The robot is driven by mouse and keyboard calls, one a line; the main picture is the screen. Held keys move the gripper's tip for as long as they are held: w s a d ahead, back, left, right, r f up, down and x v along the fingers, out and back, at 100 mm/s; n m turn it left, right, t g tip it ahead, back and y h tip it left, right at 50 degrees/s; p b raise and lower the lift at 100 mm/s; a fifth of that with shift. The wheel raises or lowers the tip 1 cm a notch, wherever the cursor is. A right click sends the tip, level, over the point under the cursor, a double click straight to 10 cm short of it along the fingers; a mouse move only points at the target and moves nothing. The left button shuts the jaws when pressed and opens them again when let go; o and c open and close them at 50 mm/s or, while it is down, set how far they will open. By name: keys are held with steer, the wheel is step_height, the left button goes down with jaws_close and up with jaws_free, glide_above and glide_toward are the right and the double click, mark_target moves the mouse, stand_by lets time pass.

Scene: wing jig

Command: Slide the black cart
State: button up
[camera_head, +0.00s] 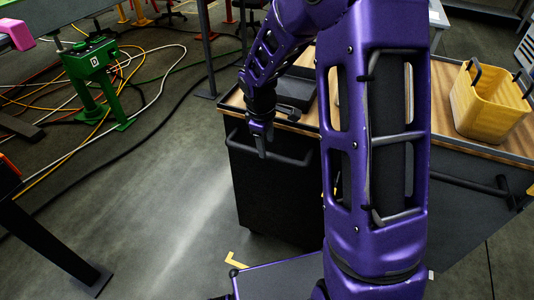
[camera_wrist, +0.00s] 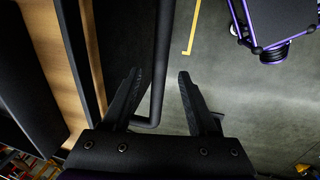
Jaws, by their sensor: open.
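The black cart (camera_head: 262,190) stands in the middle of the head view with a wooden top and a dark bar handle (camera_head: 299,159) on its front. My gripper (camera_head: 262,143) points down at the handle's left part. In the wrist view my gripper (camera_wrist: 159,76) is open, and the handle bar (camera_wrist: 161,50) runs through the gap between its two fingers. The bar looks nearer the left finger; I cannot tell whether they touch. The cart's wooden edge (camera_wrist: 55,45) is left of the fingers. My forearm hides the cart's middle in the head view.
A yellow bin (camera_head: 490,103) stands on the wooden top at right. A dark item (camera_head: 295,92) lies on the top behind my gripper. A green stand (camera_head: 95,62) and loose cables (camera_head: 150,95) are at left. The floor (camera_head: 170,190) left of the cart is open.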

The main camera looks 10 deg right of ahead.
steer(key=shift+w+d+f+b, duration=0.15)
steer(key=shift+w+f, duration=0.05)
steer(key=shift+f, duration=0.8)
steer(key=shift+w+d+f+b, duration=0.1)
steer(key=shift+w+f+b, duration=0.1)
steer(key=shift+f, duration=0.8)
jaws_close()
